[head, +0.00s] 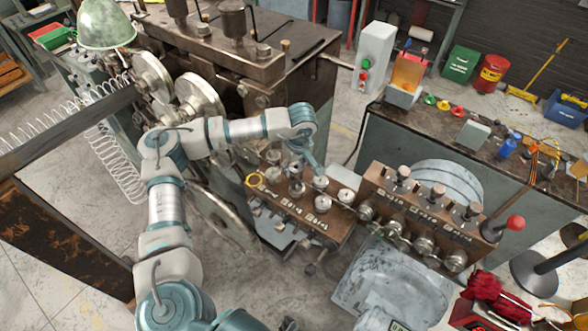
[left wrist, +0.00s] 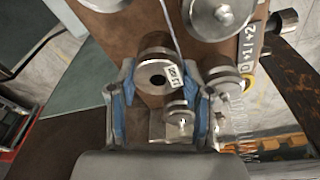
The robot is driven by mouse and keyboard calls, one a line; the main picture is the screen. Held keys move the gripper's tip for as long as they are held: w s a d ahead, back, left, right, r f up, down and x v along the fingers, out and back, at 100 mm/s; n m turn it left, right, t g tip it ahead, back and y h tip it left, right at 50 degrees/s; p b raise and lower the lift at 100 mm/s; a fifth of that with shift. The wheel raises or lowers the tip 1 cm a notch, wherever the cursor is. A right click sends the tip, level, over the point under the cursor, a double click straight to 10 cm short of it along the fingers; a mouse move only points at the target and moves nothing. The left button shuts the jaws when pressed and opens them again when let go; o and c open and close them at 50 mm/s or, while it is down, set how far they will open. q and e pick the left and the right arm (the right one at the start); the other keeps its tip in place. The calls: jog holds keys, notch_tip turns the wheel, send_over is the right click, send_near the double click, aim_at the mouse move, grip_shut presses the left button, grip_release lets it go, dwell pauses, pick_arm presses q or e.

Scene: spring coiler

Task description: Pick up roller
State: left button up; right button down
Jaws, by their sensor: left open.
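My left gripper (head: 314,165) reaches over the near roller block (head: 285,205) on the front of the coiling machine in the head view. In the left wrist view my left gripper (left wrist: 160,95) is open, with one blue-padded finger on each side of a metal roller (left wrist: 152,78) with a hole and a small printed tag. I cannot tell whether the pads touch it. Other rollers (left wrist: 218,15) sit close by on the brown plate. Several rollers (head: 320,183) show on the block in the head view, partly hidden by my gripper. My right gripper is not in view.
A second block (head: 420,205) with several rollers stands just right, near a lever with a red knob (head: 515,222). A bench (head: 410,133) with small items is behind. A wire coil (head: 110,150) hangs at left.

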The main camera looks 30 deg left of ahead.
pick_arm(q)
jog(key=shift+d+f, duration=0.15)
jog(key=shift+f, duration=0.15)
jog(key=shift+d, duration=0.25)
grip_shut()
jog(key=shift+a, duration=0.1)
jog(key=shift+a+r, duration=0.1)
